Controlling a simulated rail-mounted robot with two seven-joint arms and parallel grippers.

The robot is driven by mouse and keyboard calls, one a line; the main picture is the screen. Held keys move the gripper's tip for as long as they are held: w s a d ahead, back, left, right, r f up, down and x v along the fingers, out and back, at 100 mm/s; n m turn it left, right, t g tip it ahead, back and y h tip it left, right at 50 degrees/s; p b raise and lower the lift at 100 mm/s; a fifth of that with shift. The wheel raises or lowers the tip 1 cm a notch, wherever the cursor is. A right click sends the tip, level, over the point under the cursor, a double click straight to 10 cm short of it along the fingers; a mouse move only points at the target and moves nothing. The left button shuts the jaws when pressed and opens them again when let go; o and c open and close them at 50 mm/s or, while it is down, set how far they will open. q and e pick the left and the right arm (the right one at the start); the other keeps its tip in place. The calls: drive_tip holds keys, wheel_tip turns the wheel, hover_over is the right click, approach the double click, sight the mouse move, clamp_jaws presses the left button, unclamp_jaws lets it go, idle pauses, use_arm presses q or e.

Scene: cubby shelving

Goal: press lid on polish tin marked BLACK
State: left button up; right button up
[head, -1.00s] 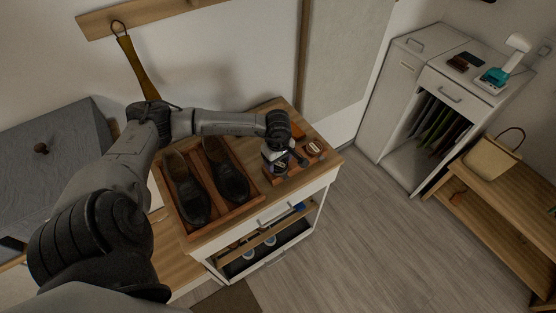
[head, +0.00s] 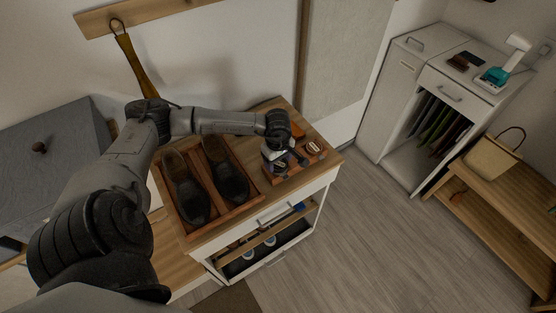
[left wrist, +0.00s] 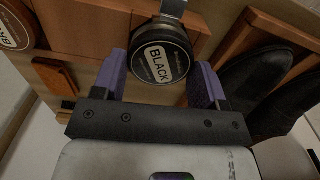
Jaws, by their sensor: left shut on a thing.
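In the left wrist view a round black lid or tin (left wrist: 159,61), with a white label reading BLACK, sits between the purple fingers of my left gripper (left wrist: 160,77). The gripper is shut on it. A metal piece (left wrist: 173,8) touches its far edge in that view. In the head view my left gripper (head: 280,160) is low over the right part of the wooden cabinet top, and the BLACK piece is small and dark there. Whether lid and tin body are fully seated cannot be told. My right gripper is not in view.
A second round tin (head: 314,147) stands to the right of the gripper; its label is partly cut off in the wrist view (left wrist: 12,30). Two dark shoes (head: 230,180) lie in a wooden tray (head: 250,200) on the left. The cabinet's front right edge is close.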

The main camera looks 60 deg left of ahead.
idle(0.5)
use_arm(q)
drive_tip(key=shift+f, duration=0.15)
idle(0.5)
drive_tip(key=shift+b, duration=0.45)
idle(0.6)
drive_tip(key=o, duration=1)
drive_tip(key=shift+c, duration=0.2)
drive_tip(key=shift+o, duration=0.4)
